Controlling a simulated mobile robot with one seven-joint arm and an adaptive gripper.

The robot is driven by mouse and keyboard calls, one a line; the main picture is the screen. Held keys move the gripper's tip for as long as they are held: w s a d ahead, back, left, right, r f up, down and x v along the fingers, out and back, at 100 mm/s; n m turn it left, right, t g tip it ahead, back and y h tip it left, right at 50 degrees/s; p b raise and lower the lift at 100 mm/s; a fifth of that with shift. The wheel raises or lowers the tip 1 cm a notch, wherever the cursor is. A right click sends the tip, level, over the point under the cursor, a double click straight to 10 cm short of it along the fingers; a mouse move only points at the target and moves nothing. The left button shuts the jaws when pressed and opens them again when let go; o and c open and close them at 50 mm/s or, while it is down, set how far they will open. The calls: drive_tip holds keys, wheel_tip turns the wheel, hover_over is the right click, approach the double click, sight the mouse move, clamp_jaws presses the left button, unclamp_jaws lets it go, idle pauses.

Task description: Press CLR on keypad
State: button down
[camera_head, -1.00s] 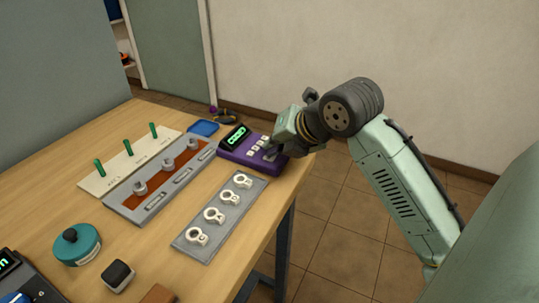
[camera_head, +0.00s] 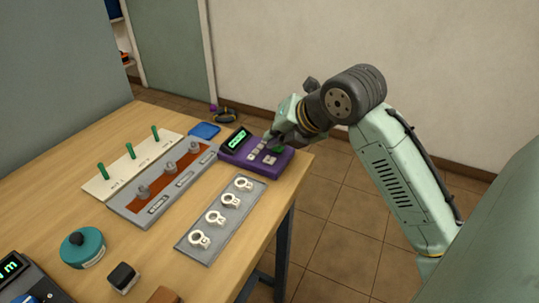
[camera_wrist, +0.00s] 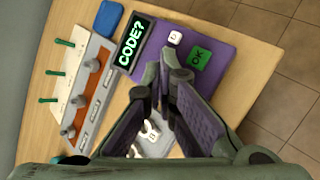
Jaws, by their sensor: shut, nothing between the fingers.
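The purple keypad (camera_head: 283,163) lies near the table's far right corner, its lit green display tilted up. In the wrist view the display reads "CODE?" (camera_wrist: 132,41), with a green OK key (camera_wrist: 200,57) and a white key (camera_wrist: 175,37) beside it. My gripper (camera_head: 272,143) is shut and empty at the keypad, its fingertips (camera_wrist: 165,62) over the key area. I cannot tell whether they touch a key. The fingers hide several keys in the wrist view, and I cannot make out a CLR label in either view.
A grey tray with several white rings (camera_head: 182,246) lies in front of the keypad. To the left are a grey holder with knobs (camera_head: 125,211) and a cream board with green pegs (camera_head: 96,190). A blue tray (camera_head: 204,130) sits behind. The table's right edge is close.

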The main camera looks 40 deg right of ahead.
sight(273, 158)
wheel_tip(273, 158, up, 3)
drive_tip(key=shift+r+p, duration=0.2)
drive_tip(key=shift+p, duration=0.6)
drive_tip(key=shift+f, duration=0.1)
